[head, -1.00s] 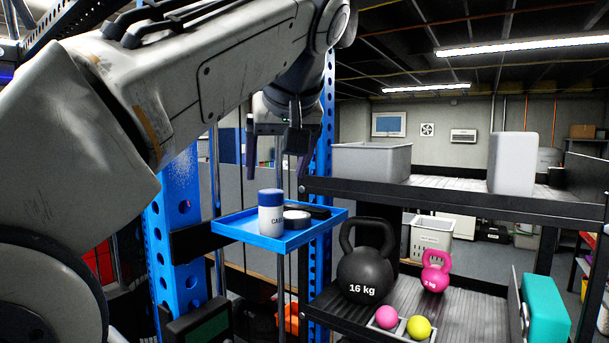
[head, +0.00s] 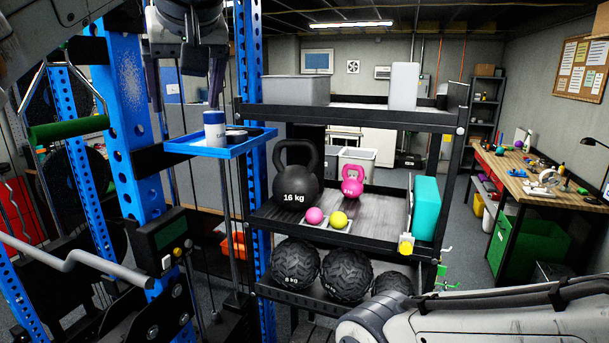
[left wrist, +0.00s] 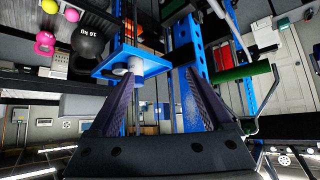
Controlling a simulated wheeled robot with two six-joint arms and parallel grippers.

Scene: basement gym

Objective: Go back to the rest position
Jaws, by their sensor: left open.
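My left gripper (head: 185,104) hangs at the upper left of the head view, fingers pointing down and apart. It is empty, above and partly left of a blue tray (head: 178,148) on the rack. In the left wrist view its two dark fingers (left wrist: 158,88) are spread wide with nothing between them. A white bottle with a blue cap (head: 214,130) stands on the tray, with a dark round item (head: 236,135) beside it. My right arm shows at the lower right; its gripper is out of the picture.
The blue rack post (head: 128,110) stands close to my left arm. A black shelf (head: 350,117) holds a grey bin (head: 296,91), a black kettlebell (head: 295,182), a pink kettlebell (head: 352,183) and balls. A workbench (head: 540,185) is at right. Floor shows between shelf and bench.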

